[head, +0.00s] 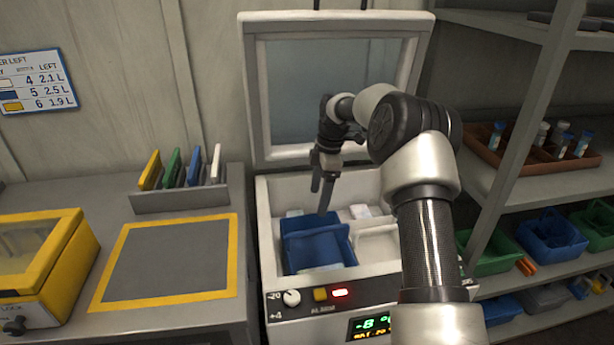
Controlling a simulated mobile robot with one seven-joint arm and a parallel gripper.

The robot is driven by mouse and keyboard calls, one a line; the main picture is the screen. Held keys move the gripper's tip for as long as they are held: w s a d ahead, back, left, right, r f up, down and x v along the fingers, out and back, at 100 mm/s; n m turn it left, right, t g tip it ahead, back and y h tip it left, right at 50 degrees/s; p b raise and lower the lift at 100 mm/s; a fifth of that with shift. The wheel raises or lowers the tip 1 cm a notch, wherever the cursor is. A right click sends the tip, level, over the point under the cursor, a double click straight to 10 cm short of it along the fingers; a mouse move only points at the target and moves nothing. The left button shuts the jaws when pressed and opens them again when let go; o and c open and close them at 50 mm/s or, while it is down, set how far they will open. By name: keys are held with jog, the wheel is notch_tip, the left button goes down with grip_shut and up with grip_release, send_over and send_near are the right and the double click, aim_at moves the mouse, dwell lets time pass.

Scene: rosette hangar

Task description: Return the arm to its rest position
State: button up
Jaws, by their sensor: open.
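My gripper (322,192) is open and points down over the open white freezer chest (262,205). Its fingertips are just above or at the edge of a blue bin (318,247) inside the chest; I cannot tell if they touch it. I see nothing held between the fingers. My arm reaches in from the lower right, bends at a dark joint, and hides part of the chest's right side. The chest's lid (258,90) stands raised behind the gripper.
A shelf rack (535,200) on the right holds a brown tray (480,143) of vials and several bins. On the left bench are a yellow box (70,262), a yellow-bordered pad (168,258) and a rack of coloured plates (180,200). The pad is bare.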

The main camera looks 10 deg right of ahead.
jog(key=s+a+r+m+t+h, duration=0.25)
jog(key=s+r+m, duration=0.45)
jog(key=s+r, duration=1)
jog(key=s+r+m+t, duration=0.3)
jog(key=s+m, duration=0.7)
jog(key=s, duration=1.1)
notch_tip(320, 180, up, 17)
jog(key=p, duration=1.7)
jog(key=shift+s+a+f+m+y, duration=0.15)
jog(key=shift+s+m+y, duration=0.25)
jog(key=shift+s+y, duration=0.05)
jog(key=shift+c, duration=0.5)
